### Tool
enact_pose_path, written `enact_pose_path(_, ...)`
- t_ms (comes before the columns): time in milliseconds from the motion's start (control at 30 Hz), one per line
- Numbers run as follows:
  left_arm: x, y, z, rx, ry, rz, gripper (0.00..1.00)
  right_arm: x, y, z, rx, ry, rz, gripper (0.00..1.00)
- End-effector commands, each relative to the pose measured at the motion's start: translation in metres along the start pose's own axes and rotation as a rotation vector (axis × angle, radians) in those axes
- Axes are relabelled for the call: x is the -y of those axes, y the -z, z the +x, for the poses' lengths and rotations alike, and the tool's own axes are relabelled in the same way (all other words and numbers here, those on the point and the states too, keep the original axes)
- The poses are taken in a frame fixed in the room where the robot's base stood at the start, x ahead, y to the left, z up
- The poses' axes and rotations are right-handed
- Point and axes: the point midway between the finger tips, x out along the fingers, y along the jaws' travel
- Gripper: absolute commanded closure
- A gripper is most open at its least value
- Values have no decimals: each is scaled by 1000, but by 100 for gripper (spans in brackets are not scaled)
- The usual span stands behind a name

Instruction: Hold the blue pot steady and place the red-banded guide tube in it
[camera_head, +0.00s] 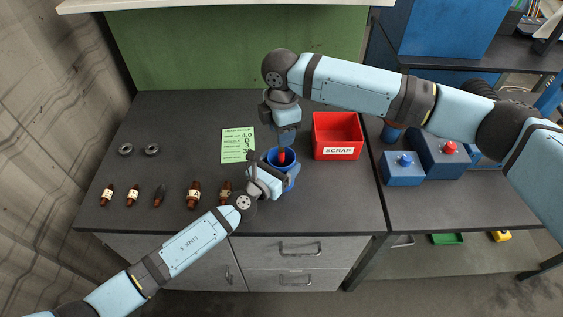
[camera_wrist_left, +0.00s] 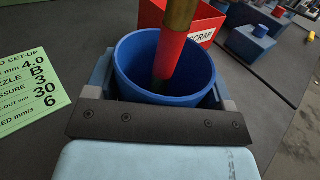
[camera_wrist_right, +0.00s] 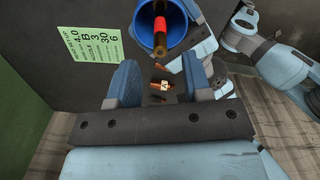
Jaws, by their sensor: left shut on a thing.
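The blue pot (camera_head: 293,169) stands upright on the dark bench. My left gripper (camera_wrist_left: 164,80) is shut on it, one finger on each side. The red-banded guide tube (camera_wrist_left: 171,50), brass above and below its red band, stands in the pot with a slight lean and sticks out above the rim. Its lower end is inside the pot; I cannot tell whether it touches the bottom. My right gripper (camera_wrist_right: 160,72) is above the pot, pointing down. Its fingers are apart, and the tube (camera_wrist_right: 160,28) shows beyond their tips, not clasped.
A red SCRAP bin (camera_head: 337,136) stands right of the pot. A green set-up card (camera_head: 238,146) lies to its left. Several small brown bottles (camera_head: 133,194) line the front left, with two dark rings (camera_head: 152,150) behind. The back left of the bench is clear.

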Motion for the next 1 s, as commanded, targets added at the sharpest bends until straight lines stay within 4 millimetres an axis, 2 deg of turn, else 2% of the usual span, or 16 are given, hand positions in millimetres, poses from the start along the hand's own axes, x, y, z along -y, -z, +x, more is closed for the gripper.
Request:
enact_pose_path(200, 0, 0, 0, 0, 0, 0, 49, 0, 0, -1, 0, 0, 0, 55)
enact_pose_path(333, 0, 0, 0, 0, 0, 0, 49, -1, 0, -12, -1, -2, 1, 55)
enact_pose_path(700, 0, 0, 0, 0, 0, 0, 49, -1, 0, -87, -1, -3, -1, 55)
enact_pose_path(833, 0, 0, 0, 0, 0, 0, 49, 0, 0, -107, -1, -1, -1, 55)
enact_pose_path(1000, 0, 0, 0, 0, 0, 0, 49, 0, 0, -119, 0, -1, 0, 55)
